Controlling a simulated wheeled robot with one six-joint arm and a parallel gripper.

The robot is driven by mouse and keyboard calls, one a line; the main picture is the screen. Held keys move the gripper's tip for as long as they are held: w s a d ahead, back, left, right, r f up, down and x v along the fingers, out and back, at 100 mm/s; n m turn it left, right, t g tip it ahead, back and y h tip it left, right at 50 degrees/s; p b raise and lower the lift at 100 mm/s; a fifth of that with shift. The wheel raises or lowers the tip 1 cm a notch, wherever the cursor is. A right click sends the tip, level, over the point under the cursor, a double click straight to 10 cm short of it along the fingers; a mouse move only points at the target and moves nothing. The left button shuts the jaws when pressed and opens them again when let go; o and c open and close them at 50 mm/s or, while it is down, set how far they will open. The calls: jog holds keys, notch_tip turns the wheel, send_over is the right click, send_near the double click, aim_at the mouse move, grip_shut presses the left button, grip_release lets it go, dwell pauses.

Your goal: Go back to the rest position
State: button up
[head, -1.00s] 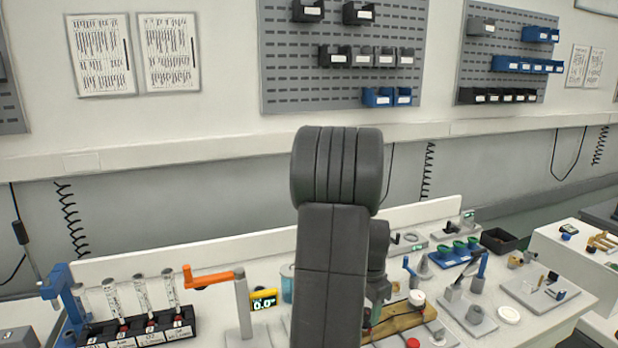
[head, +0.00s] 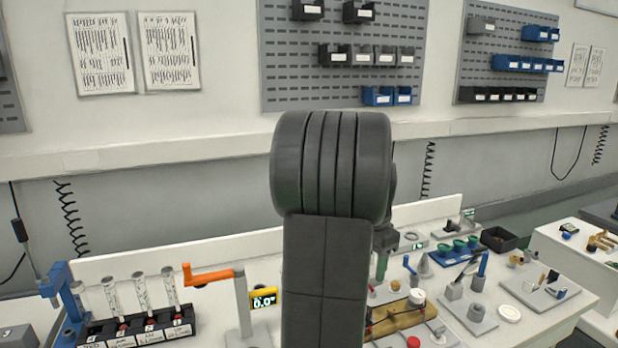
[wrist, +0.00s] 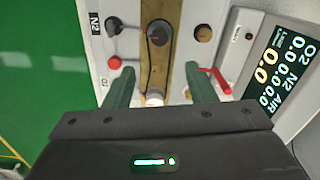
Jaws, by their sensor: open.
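My gripper (wrist: 160,88) shows in the wrist view with its two green fingers apart. Nothing is held between them. Beyond the fingers is a wooden strip (wrist: 156,75) with a dark round knob (wrist: 159,33) and a white knob (wrist: 154,98) on it. In the head view my arm rises in the middle and hides part of the bench. A green finger of my gripper (head: 381,268) shows just right of the arm, above the wooden board (head: 402,319). A white-capped knob (head: 417,297) stands at that board.
A display with numbers (wrist: 270,62) and a red lever (wrist: 216,80) are close on the right in the wrist view. Open air lies above.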

notch_tip(320, 180, down, 13)
jog(key=shift+f+p, duration=0.1)
jog(key=shift+p, duration=0.25)
jog(key=shift+n, duration=0.5)
jog(key=n, duration=0.4)
jog(key=shift+p, duration=0.3)
jog(key=n, duration=0.4)
jog(key=shift+r+n+p, duration=0.2)
jog(key=shift+n+p, duration=0.1)
jog(key=shift+p, duration=0.05)
jog(key=n+p, duration=0.1)
jog(key=n, duration=0.3)
jog(key=shift+n, duration=0.4)
jog(key=shift+n+p, duration=0.7)
jog(key=shift+n, duration=1.6)
jog(key=shift+f, duration=0.1)
